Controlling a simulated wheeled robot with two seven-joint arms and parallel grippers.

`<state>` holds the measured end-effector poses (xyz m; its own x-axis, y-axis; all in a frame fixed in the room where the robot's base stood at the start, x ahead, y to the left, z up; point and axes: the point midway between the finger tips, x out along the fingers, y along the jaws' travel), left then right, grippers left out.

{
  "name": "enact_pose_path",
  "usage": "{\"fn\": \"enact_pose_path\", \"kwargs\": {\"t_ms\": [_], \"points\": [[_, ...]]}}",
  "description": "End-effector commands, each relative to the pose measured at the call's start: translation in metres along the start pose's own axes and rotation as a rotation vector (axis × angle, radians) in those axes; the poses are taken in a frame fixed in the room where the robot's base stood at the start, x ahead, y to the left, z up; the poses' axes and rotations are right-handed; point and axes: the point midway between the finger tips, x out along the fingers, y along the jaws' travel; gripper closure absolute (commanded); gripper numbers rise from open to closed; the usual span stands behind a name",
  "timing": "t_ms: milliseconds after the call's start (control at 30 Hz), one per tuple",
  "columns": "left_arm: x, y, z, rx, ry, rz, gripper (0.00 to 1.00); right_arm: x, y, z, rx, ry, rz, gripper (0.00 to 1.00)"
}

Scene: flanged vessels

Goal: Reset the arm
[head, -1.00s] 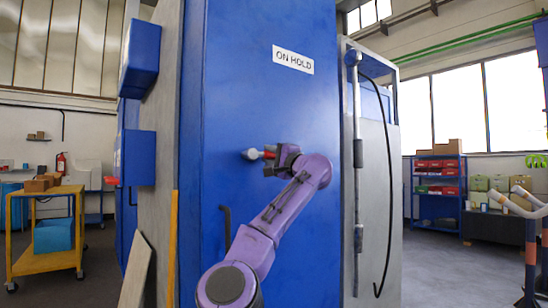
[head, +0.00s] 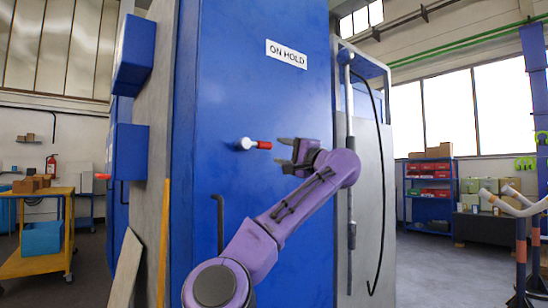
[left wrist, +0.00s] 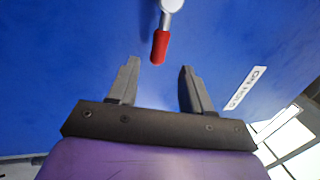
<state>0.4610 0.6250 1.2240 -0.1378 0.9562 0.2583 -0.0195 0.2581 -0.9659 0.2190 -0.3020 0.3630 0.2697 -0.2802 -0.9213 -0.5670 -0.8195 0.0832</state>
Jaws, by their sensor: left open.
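My left arm is purple and reaches up in front of a tall blue cabinet (head: 225,90) with an "ON HOLD" label (head: 286,54). My left gripper (head: 281,154) is open and empty. It is to the right of a handle with a white hub and red grip (head: 257,145) on the cabinet face, apart from it. In the left wrist view the red grip (left wrist: 160,47) lies ahead of the open fingers (left wrist: 158,85), with nothing between them. My right gripper is not in view.
A dark bar handle (head: 220,222) is lower on the cabinet face. A vertical pipe (head: 349,150) and hanging black cable (head: 382,190) are to the right. A yellow cart (head: 40,265) stands at left, and shelves (head: 429,190) at the back right. Open floor shows at right.

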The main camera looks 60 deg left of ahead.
Motion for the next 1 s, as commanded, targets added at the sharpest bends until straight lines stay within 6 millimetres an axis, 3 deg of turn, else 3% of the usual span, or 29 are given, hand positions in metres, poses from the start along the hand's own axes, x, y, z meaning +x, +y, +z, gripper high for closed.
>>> {"fn": "enact_pose_path", "kwargs": {"t_ms": [667, 767, 833, 867, 1000], "points": [[-0.005, -0.001, 0.000, 0.005, 0.000, 0.000, 0.50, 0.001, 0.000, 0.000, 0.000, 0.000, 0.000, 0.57], [-0.005, -0.002, -0.001, 0.101, 0.003, -0.008, 0.50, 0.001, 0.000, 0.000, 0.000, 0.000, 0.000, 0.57], [-0.009, -0.006, -0.007, 0.284, 0.027, -0.039, 0.50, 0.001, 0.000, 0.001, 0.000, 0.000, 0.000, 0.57], [-0.019, -0.009, -0.017, 0.396, 0.057, -0.074, 0.50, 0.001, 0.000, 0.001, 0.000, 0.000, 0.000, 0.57], [-0.111, -0.004, -0.088, 0.990, 0.183, -0.384, 0.50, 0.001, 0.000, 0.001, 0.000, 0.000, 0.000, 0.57]]}}
